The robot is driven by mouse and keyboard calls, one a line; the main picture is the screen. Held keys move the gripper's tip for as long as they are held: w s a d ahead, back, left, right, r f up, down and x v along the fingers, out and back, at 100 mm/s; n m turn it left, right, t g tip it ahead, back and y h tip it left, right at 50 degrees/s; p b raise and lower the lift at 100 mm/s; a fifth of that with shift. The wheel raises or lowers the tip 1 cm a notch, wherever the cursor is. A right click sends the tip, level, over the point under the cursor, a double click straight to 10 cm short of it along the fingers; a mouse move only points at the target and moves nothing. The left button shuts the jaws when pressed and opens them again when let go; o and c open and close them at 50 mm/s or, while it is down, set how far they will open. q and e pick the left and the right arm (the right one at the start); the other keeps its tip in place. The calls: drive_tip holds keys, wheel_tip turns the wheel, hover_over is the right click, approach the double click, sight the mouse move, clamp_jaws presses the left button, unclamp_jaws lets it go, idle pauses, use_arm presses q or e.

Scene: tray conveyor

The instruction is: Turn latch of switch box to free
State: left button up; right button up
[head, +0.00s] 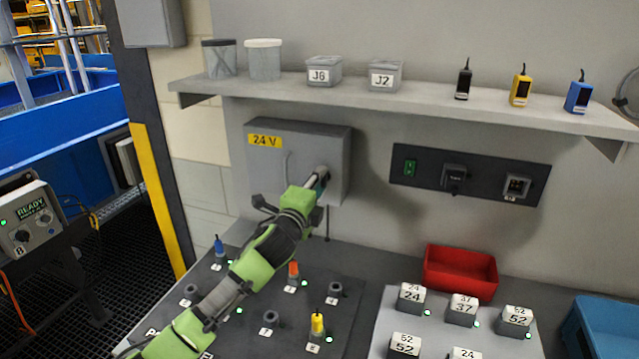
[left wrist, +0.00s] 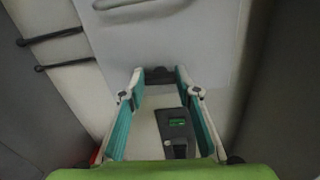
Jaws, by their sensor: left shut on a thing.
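The grey switch box (head: 265,170) with a yellow "24 V" label is mounted on the wall below the shelf. In the left wrist view, a dark block with a small green mark (left wrist: 177,128) shows between the teal-lined fingers (left wrist: 160,85). The mark is too small to read, and I cannot tell the latch's setting. My right gripper is not in view.
A shelf (head: 420,100) with jars, boxes and small devices runs above the switch box. A dark socket panel (head: 430,178) is to its right. Below are a pegged board (head: 255,335), a red bin (head: 459,276) and numbered blocks. A blue bin (head: 605,318) stands at the right edge.

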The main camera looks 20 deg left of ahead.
use_arm(q)
drive_tip(key=shift+n, duration=0.5)
drive_tip(key=o, duration=1.1)
drive_tip(key=s, duration=1.2)
drive_tip(key=shift+a, duration=0.25)
drive_tip(key=shift+f, duration=0.1)
